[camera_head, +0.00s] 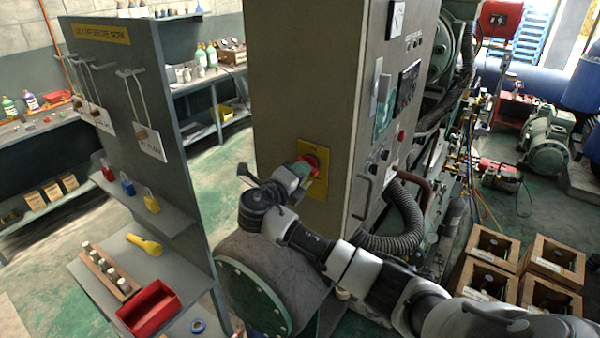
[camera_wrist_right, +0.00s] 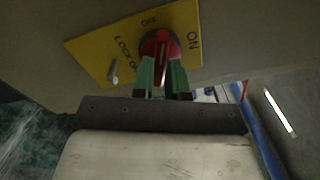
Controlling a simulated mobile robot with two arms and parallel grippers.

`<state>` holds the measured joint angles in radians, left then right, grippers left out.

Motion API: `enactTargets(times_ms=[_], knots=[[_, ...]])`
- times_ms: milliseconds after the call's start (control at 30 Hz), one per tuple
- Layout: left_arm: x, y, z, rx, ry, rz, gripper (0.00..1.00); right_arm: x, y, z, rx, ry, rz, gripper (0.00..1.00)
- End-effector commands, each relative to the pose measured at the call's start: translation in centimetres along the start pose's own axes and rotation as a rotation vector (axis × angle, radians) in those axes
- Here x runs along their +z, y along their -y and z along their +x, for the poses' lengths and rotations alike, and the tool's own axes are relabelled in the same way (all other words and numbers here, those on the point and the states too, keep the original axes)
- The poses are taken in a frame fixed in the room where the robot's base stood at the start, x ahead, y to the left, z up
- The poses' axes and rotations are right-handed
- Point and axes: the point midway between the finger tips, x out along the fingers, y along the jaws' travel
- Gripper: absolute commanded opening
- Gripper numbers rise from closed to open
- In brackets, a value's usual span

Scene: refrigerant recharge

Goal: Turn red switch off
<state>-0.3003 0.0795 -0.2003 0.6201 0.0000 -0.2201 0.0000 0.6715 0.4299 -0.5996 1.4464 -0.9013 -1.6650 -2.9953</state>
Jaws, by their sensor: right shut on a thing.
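The red switch (camera_head: 311,163) is a round knob on a yellow plate (camera_head: 313,189) on the side of the tall grey cabinet (camera_head: 300,70). In the right wrist view the red switch (camera_wrist_right: 159,46) sits in the plate's middle, with lettering for OFF above it, ON to the right and LOCK to the left. My right gripper (camera_head: 304,171) is at the switch, its green fingers (camera_wrist_right: 162,76) shut on the knob's handle. The fingers hide part of the knob. My left gripper is not in view.
A grey lockout stand (camera_head: 125,60) with hanging tags, padlocks and a red tray (camera_head: 148,308) is left of the cabinet. Below my right arm is a large grey cylinder (camera_head: 262,285). Wooden crates (camera_head: 553,258) stand at the right. Green floor is open behind.

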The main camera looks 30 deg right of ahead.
Motion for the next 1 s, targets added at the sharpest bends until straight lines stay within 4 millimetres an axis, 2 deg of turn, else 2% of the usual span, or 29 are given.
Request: enactTargets(times_ms=[267,867,900,1000], knots=[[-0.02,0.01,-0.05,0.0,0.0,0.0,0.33,0.37,0.47,-0.04,-0.006,0.007,-0.003,0.0],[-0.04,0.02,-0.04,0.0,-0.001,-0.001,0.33,0.36,0.5,-0.01,-0.007,0.006,-0.299,0.0],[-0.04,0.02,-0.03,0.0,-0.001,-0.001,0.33,0.24,0.26,-0.09,-0.002,0.005,-0.295,0.2],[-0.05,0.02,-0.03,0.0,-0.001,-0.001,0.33,0.19,0.21,-0.09,0.0,0.003,-0.294,0.35]])
